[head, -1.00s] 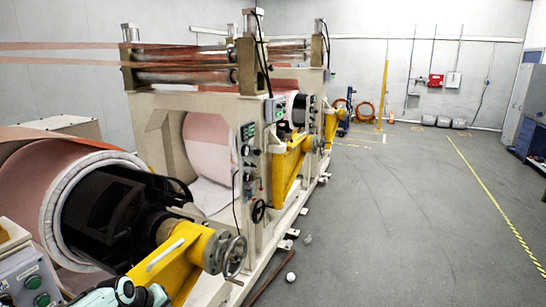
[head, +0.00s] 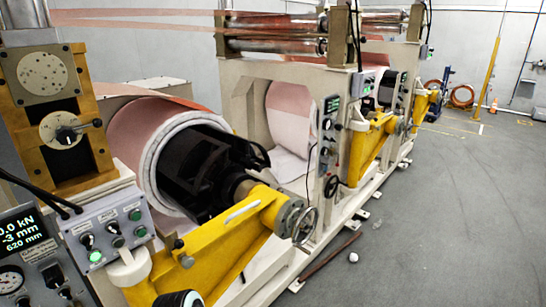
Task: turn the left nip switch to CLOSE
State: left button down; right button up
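A grey control box (head: 105,232) stands at the lower left, with black selector switches and green buttons on its sloped face. One switch (head: 88,241) is at its left side and another (head: 113,228) is near its middle. The labels are too small to read, so I cannot tell which one is the nip switch or which position it is in. Neither of my grippers is in view.
A display panel (head: 25,235) reading kN and mm values is at the lower left edge. A copper foil roll (head: 155,150) sits behind a yellow arm (head: 225,245) with a handwheel (head: 305,225). More control panels line the machine.

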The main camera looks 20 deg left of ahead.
aim_at(88, 241)
jog(key=u, duration=2.55)
jog(key=i+l, duration=0.1)
jog(key=l, duration=0.35)
jog(key=i+l+u, duration=0.1)
jog(key=l, duration=0.4)
jog(key=i+l, duration=0.15)
jog(key=l, duration=0.3)
jog(key=i+l+u, duration=0.1)
jog(key=l, duration=0.4)
jog(key=j+u, duration=0.65)
jog(key=j, duration=0.1)
